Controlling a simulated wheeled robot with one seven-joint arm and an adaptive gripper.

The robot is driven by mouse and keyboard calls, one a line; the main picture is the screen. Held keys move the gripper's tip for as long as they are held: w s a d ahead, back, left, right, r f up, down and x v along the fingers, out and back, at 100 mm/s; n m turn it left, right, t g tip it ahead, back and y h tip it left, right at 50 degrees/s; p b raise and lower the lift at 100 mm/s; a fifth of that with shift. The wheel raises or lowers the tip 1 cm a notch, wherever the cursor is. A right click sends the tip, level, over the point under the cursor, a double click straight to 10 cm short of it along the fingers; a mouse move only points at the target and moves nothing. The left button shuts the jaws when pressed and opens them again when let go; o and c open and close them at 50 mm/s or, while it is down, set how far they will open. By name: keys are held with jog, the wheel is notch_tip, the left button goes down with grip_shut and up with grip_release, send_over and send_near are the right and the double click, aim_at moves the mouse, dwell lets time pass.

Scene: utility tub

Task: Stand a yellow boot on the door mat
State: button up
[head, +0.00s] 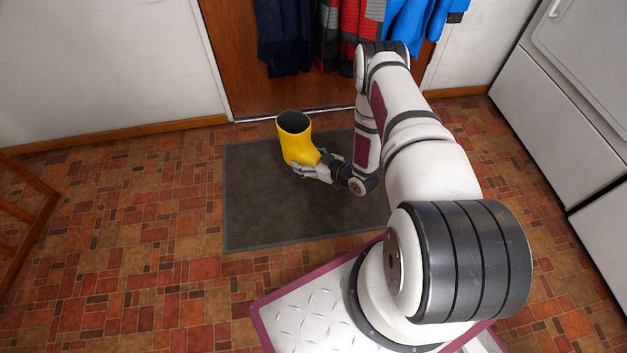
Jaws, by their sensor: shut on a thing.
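A yellow boot (297,145) with a dark opening at its top is over the back part of the dark grey door mat (258,220). The boot looks close to upright, with its open end up and leaning slightly to the left. My gripper (308,169) is shut on the boot low on its near side, reaching in from the right. The lower part of the boot is partly hidden by the gripper. I cannot tell whether its sole touches the mat. My arm hides the right part of the mat.
Dark, red and blue clothes (350,35) hang in front of a brown door (235,60) behind the mat. White cabinets (565,120) stand at the right. A wooden piece of furniture (25,210) is at the left edge. The tiled floor (140,230) left of the mat is clear.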

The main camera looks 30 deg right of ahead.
jog(key=s+a+f+n+y, duration=0.1)
jog(key=s+a+f, duration=0.4)
jog(key=s+f, duration=0.85)
jog(key=b, duration=0.1)
send_over(288, 201)
jog(key=s, duration=0.1)
jog(key=shift+s+d+f, duration=0.15)
jog(key=shift+f, duration=0.55)
jog(key=shift+b+x, duration=0.6)
jog(key=shift+x, duration=0.45)
jog(key=f+b, duration=0.2)
jog(key=f, duration=0.1)
jog(key=shift+d, duration=0.2)
jog(key=o, duration=1.7)
jog(key=shift+c, duration=0.2)
jog(key=shift+s, duration=0.1)
